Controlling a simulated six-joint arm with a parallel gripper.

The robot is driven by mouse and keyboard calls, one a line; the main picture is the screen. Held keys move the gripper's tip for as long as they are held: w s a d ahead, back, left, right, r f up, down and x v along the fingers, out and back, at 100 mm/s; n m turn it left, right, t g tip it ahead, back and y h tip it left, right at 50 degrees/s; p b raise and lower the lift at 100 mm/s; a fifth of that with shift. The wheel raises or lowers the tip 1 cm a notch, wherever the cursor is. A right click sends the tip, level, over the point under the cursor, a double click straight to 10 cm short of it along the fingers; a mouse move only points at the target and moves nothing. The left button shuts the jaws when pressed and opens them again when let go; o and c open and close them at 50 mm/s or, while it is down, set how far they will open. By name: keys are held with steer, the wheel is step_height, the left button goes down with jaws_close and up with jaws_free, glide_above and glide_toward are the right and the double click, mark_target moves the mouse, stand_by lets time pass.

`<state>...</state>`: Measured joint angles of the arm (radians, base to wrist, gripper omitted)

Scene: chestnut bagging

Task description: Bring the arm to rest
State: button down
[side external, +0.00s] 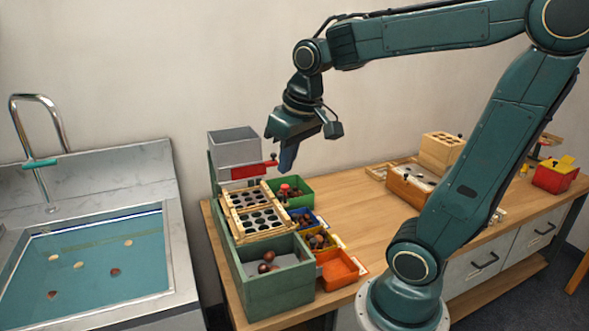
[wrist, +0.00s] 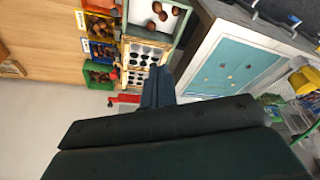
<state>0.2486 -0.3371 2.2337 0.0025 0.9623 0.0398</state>
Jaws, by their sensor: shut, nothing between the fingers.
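My gripper (side external: 288,157) hangs in the air above the back end of the sorting station, pointing down. Its fingers are together with nothing between them. In the wrist view the gripper (wrist: 158,85) shows as dark fingers in front of the station. Below it is a wooden sizing rack (side external: 228,201) with rows of dark holes; the rack also shows in the wrist view (wrist: 136,51). A grey hopper (side external: 234,154) with a red slide (side external: 250,171) stands just left of the gripper, apart from it.
A green box (side external: 250,290) at the front holds a few chestnuts. Green, blue, yellow and orange bins (side external: 338,272) line the rack's right side. A sink (side external: 100,255) with floating chestnuts is left. Wooden boxes (side external: 412,187) stand farther right. The table middle (side external: 360,215) is clear.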

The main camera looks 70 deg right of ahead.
steer(key=s+a+n+t, duration=0.2)
steer(key=s+a+n, duration=0.1)
steer(key=s+a, duration=0.3)
steer(key=shift+s+a+f+y, duration=0.3)
steer(key=shift+s+f+y, duration=0.1)
steer(key=shift+s, duration=0.65)
